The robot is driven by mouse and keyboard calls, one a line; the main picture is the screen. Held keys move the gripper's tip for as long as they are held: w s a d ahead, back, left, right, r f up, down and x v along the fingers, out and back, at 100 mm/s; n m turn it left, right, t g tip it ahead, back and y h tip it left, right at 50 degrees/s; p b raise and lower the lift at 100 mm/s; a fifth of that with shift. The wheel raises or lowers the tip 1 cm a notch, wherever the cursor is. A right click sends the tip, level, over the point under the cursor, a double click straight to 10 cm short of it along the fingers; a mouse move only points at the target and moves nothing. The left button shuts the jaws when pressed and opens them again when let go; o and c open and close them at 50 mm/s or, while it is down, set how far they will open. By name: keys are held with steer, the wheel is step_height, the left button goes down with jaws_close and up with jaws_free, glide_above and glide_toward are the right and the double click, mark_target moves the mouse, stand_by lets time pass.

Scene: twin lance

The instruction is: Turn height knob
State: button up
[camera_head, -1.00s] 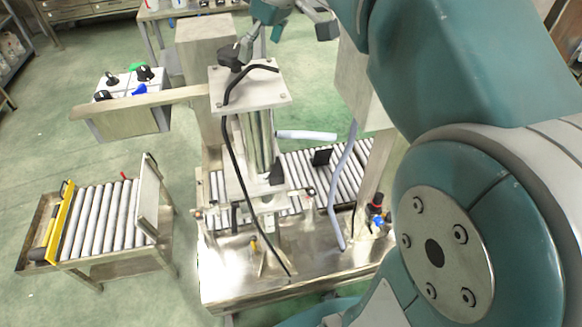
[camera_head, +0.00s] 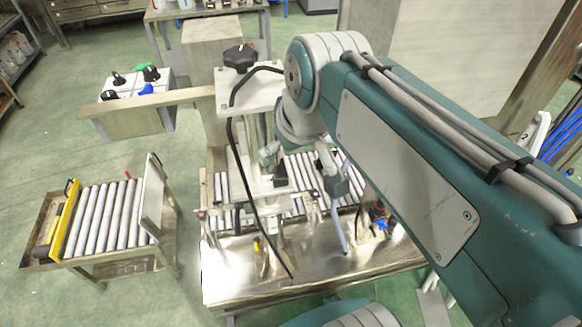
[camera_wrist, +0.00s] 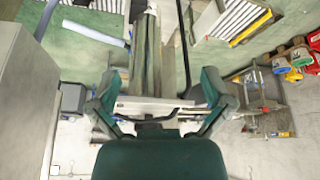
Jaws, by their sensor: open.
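The black, star-shaped height knob (camera_head: 240,57) sits on the metal top plate (camera_head: 228,103) of the upright column in the head view. My gripper (camera_head: 303,170) is open, below and to the right of the knob in the picture, apart from it, beside the column's lower part. In the wrist view my teal gripper fingers (camera_wrist: 160,92) are spread wide, with a pale plate edge (camera_wrist: 150,104) and the column's metal rods (camera_wrist: 145,50) showing between them. I cannot tell whether they touch. I cannot make out the knob in the wrist view.
A black cable (camera_head: 236,160) hangs down from the top plate. A control box (camera_head: 155,80) with small knobs sits on a beam to the left. A roller cart (camera_head: 100,220) stands at the left.

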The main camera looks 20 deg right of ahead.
steer(key=shift+m, duration=0.5)
steer(key=s+f, duration=0.3)
steer(key=shift+f, duration=0.35)
step_height(320, 180, up, 18)
steer(key=n+g+y, duration=0.3)
steer(key=n+y, duration=0.1)
steer(key=n, duration=0.8)
glide_above(253, 52)
steer(key=s+d, duration=0.2)
steer(key=d, duration=0.2)
steer(key=x, duration=1.1)
steer(key=shift+w+f, duration=0.15)
steer(key=c, duration=0.8)
